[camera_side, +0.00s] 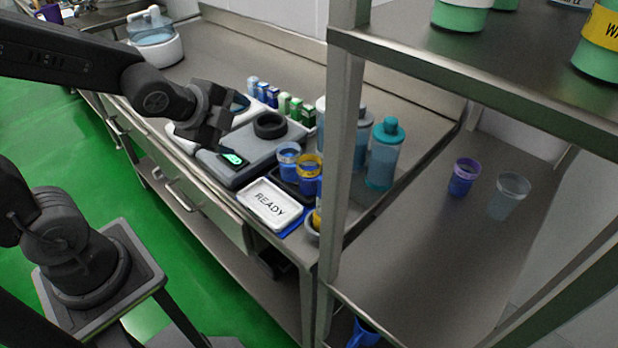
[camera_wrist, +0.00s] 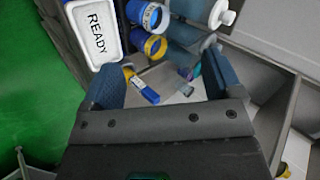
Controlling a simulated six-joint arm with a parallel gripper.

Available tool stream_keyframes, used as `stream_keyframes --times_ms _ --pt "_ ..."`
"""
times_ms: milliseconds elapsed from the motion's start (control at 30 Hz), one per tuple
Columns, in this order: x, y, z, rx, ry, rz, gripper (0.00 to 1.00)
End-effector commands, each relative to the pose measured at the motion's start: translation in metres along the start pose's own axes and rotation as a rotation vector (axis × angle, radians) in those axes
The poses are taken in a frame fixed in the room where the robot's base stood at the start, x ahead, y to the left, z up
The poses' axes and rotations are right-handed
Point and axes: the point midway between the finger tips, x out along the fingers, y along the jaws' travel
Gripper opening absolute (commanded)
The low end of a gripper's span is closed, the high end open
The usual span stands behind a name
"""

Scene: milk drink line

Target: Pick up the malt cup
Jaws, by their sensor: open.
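Which cup is the malt cup I cannot tell, as no cup label is readable. A blue cup with a pale blue rim (camera_side: 288,164) and a blue cup with a yellow rim (camera_side: 308,182) stand side by side in a dark tray. In the wrist view the pale-rimmed cup (camera_wrist: 146,14) and the yellow-rimmed cup (camera_wrist: 149,43) show beyond my fingers. A purple-rimmed cup (camera_side: 462,182) and a clear cup (camera_side: 507,202) stand on the right counter. My gripper (camera_side: 226,122) is open and empty above the counter, left of the tray cups and apart from them.
A white READY tray (camera_side: 271,203) lies at the counter's front edge. A grey machine with a lit display (camera_side: 234,158) stands left of the cups. A metal shelf post (camera_side: 342,140) rises right of the cups. Small cartons (camera_side: 284,104) line the back.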

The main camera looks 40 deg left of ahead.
Motion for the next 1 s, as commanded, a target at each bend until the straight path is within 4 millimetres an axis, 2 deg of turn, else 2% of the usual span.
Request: stream_keyframes --times_ms 100,300,533,733,867,1000 --pt "0.029 0.001 -0.003 0.367 0.037 -0.061 0.85" --pt "0.067 0.009 -0.016 0.984 0.100 -0.215 0.85" --pt "0.093 0.030 -0.035 1.588 0.134 -0.461 0.85" --pt "0.099 0.042 -0.046 1.862 0.112 -0.632 0.85" --pt "0.101 0.044 -0.050 1.920 0.101 -0.674 0.85" --pt "0.112 0.041 -0.057 1.927 0.101 -0.681 0.85"
